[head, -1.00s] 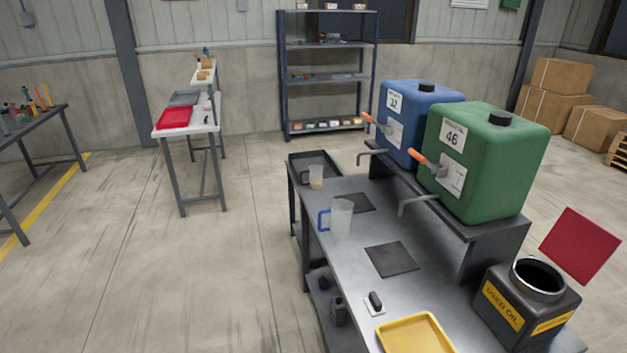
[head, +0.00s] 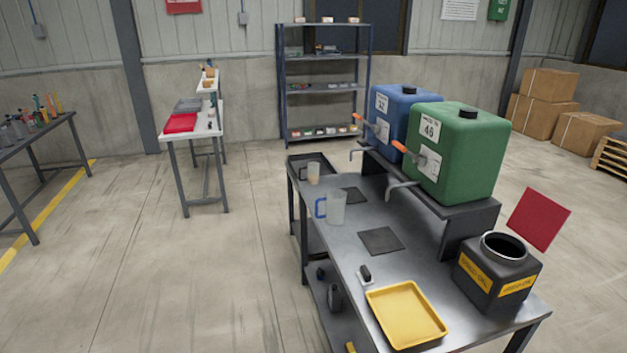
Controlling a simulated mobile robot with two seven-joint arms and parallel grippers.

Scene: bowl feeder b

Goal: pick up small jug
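Two clear jugs show in the head view. The smaller jug (head: 313,173) has a dark handle on its left and stands upright at the far left end of the metal bench (head: 345,252), by a dark tray. The larger jug (head: 336,208) has a blue handle on its left and stands nearer on the bench. Neither of my grippers is in view.
A blue tank (head: 392,112) and a green tank (head: 455,150) with taps stand on a raised shelf along the bench's right. A yellow tray (head: 406,314), a used-oil container (head: 497,272) and dark mats (head: 380,241) are on the bench. Floor left of it is clear.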

